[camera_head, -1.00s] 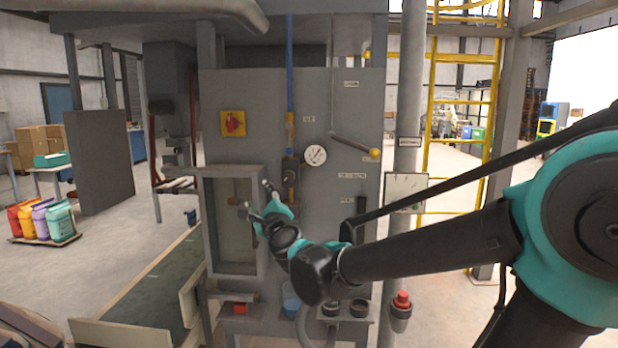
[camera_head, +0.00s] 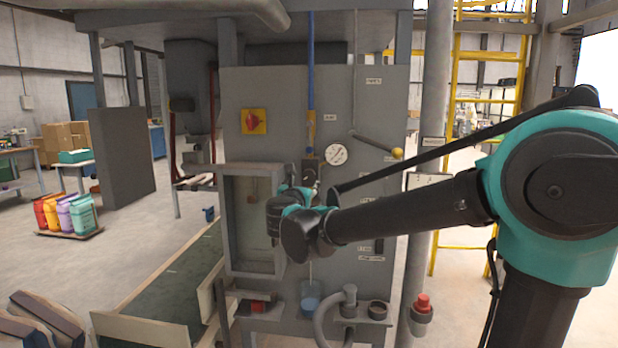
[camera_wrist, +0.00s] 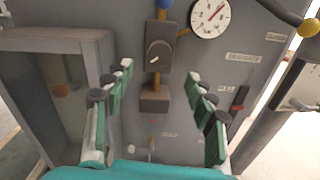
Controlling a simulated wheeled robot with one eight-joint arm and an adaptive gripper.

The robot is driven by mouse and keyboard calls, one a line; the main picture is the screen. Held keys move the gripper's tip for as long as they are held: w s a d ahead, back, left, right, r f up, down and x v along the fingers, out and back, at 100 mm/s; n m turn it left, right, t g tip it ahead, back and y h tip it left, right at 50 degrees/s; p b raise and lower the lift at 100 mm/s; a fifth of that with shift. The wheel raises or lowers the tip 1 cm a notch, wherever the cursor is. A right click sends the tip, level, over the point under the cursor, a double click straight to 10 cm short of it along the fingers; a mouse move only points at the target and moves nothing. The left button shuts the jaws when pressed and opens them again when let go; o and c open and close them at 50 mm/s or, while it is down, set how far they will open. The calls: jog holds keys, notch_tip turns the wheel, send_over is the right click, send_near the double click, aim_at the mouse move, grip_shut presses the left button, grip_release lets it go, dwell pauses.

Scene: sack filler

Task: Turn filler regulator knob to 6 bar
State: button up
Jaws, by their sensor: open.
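The regulator (camera_wrist: 157,92) is a dark block on the grey panel, with a round knob (camera_wrist: 159,54) on its face that carries a pale pointer mark. In the head view the regulator's upper part (camera_head: 311,165) shows just above my wrist, which hides the knob. The round white gauge (camera_wrist: 210,16) is to its upper right, and it also shows in the head view (camera_head: 336,155); I cannot read its value surely. My gripper (camera_wrist: 160,82) is open and empty, facing the panel. In the wrist view the knob lies between the lines of the fingers, beyond their tips.
An open-fronted grey box frame (camera_wrist: 60,45) juts out left of the regulator. A lever with a yellow ball end (camera_head: 397,153) is at the upper right. A red rotary switch (camera_head: 254,121) is at the upper left. A pipe (camera_head: 311,60) runs down above the regulator.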

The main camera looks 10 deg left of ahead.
aim_at(308, 176)
jog(key=w, duration=1)
jog(key=shift+d, duration=0.3)
jog(key=shift+c, duration=0.6)
jog(key=c, duration=1)
jog(key=shift+n, duration=1)
jog(key=shift+c, duration=0.2)
jog(key=o, duration=1.2)
jog(key=shift+c, duration=0.2)
jog(key=shift+s, duration=0.1)
jog(key=s, duration=1.1)
jog(key=shift+s+a, duration=0.35)
jog(key=shift+s, duration=0.05)
